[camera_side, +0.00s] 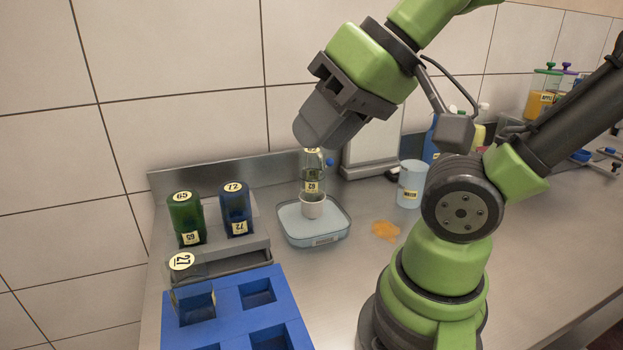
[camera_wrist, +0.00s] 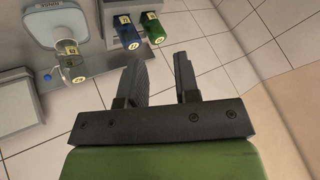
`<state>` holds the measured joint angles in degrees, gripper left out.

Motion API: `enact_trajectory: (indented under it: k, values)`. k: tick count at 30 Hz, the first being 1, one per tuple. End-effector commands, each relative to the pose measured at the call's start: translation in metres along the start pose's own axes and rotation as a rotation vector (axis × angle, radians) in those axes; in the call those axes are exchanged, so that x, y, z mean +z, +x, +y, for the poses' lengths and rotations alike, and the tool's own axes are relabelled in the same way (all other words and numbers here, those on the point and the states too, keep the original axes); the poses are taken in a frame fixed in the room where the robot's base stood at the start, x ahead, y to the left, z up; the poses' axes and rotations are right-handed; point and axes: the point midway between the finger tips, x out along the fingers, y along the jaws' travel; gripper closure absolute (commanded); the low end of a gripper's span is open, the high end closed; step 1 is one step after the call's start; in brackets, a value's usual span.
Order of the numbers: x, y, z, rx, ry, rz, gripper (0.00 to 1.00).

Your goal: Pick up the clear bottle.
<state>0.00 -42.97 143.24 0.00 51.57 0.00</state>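Another see-through bottle (camera_side: 186,281), labelled 27, stands in the back left pocket of the blue rack (camera_side: 226,308). My gripper (camera_wrist: 158,60) is open, with nothing between its fingers.
A green bottle (camera_side: 185,217) and a dark blue bottle (camera_side: 235,210) stand in a grey holder (camera_side: 215,260) left of the scale. A blue-tinted beaker (camera_side: 411,184) stands right, near an orange spill (camera_side: 385,230). A grey box (camera_side: 371,155) stands behind.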

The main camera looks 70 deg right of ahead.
Motion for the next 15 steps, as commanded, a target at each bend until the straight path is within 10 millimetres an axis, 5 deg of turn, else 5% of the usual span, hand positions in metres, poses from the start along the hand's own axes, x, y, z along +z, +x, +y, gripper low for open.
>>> enact_trajectory:
  k: [1, 7, 15]
  values:
    - [0.0000, 0.0000, 0.0000, 0.000, 0.000, 0.000, 0.59]
    - [0.0000, 0.0000, 0.0000, 0.000, 0.000, 0.000, 0.13]
    - [-0.0003, 0.0000, 0.0000, 0.001, 0.000, 0.000, 0.10]
